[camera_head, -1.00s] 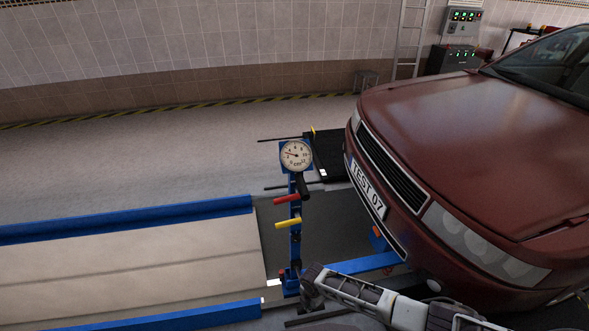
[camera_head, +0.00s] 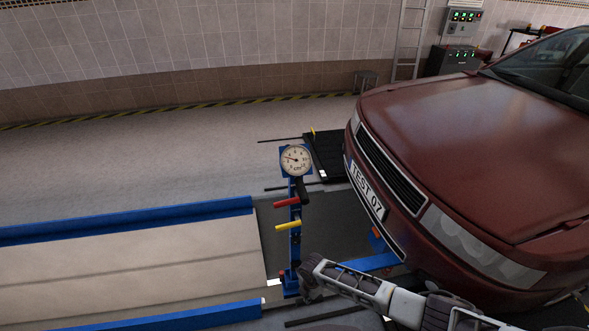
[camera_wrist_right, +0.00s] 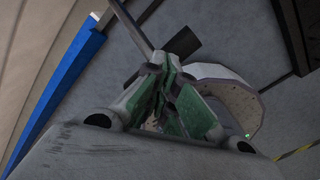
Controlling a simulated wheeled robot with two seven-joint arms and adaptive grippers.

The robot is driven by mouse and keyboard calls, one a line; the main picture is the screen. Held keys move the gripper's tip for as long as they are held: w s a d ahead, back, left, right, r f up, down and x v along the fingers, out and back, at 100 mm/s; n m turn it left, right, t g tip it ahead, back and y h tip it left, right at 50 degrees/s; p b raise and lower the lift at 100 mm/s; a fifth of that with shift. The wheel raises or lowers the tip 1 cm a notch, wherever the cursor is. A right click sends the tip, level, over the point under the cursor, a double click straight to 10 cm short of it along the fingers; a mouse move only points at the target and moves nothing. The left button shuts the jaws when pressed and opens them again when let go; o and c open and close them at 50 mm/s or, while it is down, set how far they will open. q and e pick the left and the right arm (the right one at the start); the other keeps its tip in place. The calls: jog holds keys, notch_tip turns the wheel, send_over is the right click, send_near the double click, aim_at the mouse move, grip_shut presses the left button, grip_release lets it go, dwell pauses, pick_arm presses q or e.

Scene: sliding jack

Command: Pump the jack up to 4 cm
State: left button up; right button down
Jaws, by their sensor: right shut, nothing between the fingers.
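The jack is a blue post (camera_head: 295,245) standing at the end of the ramp, in front of the dark red car. It carries a round white gauge (camera_head: 296,159), a black grip (camera_head: 303,196), a red handle (camera_head: 287,202) and a yellow handle (camera_head: 288,225). The gauge needle points to the left side of the dial; its exact reading is too small to tell. My right gripper (camera_head: 309,272) is shut and empty, just right of the post's lower part. In the right wrist view its green-padded fingers (camera_wrist_right: 160,75) are together, and a grey bar (camera_wrist_right: 132,25) shows beyond the tips. My left gripper is out of view.
The car (camera_head: 480,150) with plate TEST 07 fills the right side, close above my right arm. A blue-edged ramp (camera_head: 120,270) lies left of the jack. A black platform (camera_head: 328,158) lies behind it. Open floor (camera_head: 140,160) stretches along the tiled wall.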

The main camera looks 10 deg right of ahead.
jog(key=shift+f, duration=0.1)
jog(key=s+f+b, duration=0.3)
jog(key=s+f, duration=0.1)
jog(key=f, duration=0.3)
jog(key=shift+f+b, duration=0.2)
jog(key=shift+b, duration=0.15)
dwell(0.6)
